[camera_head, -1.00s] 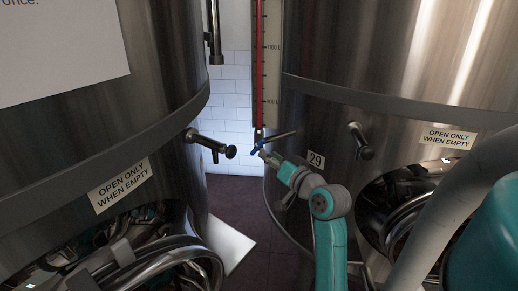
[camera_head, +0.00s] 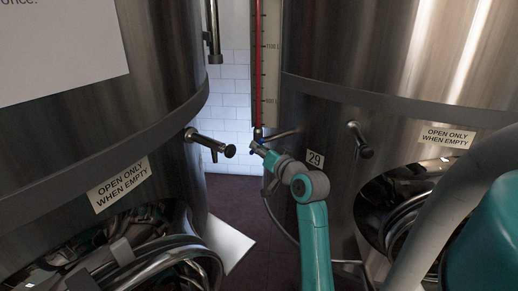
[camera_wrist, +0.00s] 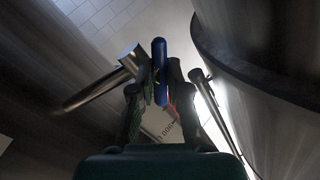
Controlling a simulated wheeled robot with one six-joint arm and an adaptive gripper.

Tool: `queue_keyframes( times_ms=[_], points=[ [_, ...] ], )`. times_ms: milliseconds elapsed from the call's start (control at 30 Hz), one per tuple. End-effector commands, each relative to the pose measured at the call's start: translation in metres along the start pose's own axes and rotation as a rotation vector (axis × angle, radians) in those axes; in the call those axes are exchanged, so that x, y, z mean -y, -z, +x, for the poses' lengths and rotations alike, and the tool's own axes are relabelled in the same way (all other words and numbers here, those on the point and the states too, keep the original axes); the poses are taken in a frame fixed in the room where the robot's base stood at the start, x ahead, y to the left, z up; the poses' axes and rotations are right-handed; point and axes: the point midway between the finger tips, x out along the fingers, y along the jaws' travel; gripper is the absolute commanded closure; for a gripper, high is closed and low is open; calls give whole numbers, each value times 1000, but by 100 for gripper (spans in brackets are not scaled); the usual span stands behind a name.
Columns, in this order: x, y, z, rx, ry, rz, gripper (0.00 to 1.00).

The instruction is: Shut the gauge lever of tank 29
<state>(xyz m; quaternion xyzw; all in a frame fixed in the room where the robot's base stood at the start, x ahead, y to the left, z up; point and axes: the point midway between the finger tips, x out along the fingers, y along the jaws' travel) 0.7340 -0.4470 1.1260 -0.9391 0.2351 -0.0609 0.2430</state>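The gauge of tank 29 is a tall strip (camera_head: 270,75) with a red column, at the left side of the right-hand steel tank (camera_head: 330,115). The tank carries the label 29 (camera_head: 315,159). The small blue gauge lever (camera_wrist: 159,60) is at the gauge's foot; in the head view my gripper partly hides it. My gripper (camera_head: 262,150) is at the lever. In the wrist view my gripper (camera_wrist: 158,95) has its fingers apart, with the lever in line with the gap between them. Contact with the lever cannot be told.
A second steel tank (camera_head: 60,130) stands at left, its tap (camera_head: 210,144) pointing toward my gripper. Another tap (camera_head: 360,140) sticks out of tank 29, right of my arm. A narrow gap with white tiles (camera_head: 230,100) lies between the tanks.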

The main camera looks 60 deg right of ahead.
Motion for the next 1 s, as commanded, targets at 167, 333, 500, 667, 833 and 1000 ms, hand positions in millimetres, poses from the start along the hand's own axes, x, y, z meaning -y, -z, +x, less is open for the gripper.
queue_keyframes(
  times_ms=[167, 333, 500, 667, 833, 1000],
  points=[
    [0, 0, 0, -1, 0, 1, 100],
    [-1, -1, 0, -13, 8, 21, 100],
    [-1, -2, 0, -53, 30, 79, 100],
    [-2, -3, 0, -119, 66, 169, 100],
    [-2, -4, 0, -206, 115, 292, 100],
    [-2, -6, 1, -296, 165, 416, 100]
  ],
)
